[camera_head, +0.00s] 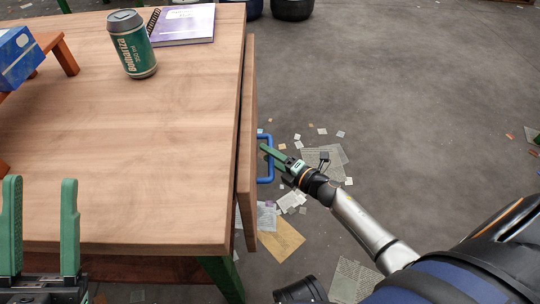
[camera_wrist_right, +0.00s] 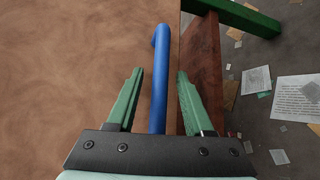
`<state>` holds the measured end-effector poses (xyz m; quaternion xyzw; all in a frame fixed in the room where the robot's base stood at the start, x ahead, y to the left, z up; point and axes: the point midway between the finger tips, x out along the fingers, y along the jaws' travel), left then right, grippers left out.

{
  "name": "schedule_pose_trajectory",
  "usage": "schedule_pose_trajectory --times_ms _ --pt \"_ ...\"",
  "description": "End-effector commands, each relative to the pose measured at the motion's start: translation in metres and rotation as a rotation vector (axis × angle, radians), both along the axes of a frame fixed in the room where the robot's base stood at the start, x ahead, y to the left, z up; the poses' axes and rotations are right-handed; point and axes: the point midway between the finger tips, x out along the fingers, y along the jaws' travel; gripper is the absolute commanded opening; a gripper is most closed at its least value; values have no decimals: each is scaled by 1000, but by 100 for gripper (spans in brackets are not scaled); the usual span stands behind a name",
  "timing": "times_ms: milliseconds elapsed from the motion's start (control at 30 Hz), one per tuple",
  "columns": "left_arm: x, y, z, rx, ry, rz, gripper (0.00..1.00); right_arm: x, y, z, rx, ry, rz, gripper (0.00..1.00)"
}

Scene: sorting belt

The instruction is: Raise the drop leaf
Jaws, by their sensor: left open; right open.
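The drop leaf (camera_head: 248,120) hangs down along the right edge of the wooden table (camera_head: 150,160), seen nearly edge-on in the head view. A blue bar handle (camera_head: 270,166) stands out from its outer side. My right gripper (camera_head: 268,152) reaches in from the right at the handle. In the right wrist view the blue handle (camera_wrist_right: 160,90) runs between the two open green fingers, with gaps on both sides. My left gripper (camera_head: 41,182) is open and empty, fingers upright at the table's front left.
A green can (camera_head: 133,45) and a purple spiral notebook (camera_head: 183,24) stand and lie on the tabletop's far part. A blue box (camera_head: 18,58) rests on an orange stand (camera_head: 64,56) at the left. Papers (camera_head: 325,157) litter the floor right of the leaf.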

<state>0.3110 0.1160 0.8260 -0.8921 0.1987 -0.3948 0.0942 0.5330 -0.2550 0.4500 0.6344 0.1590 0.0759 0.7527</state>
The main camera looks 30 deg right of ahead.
Motion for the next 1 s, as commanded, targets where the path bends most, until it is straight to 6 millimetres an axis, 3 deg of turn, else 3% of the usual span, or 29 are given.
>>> schedule_pose_trajectory --times_ms 67,500,1000 --pt "0 0 0 -1 0 -1 50 0 0 0 0 0 0 49" --pt "0 0 0 -2 1 -1 50 0 0 0 0 -1 0 0" --pt "0 0 0 -4 0 -1 50 0 0 0 0 -1 0 0"
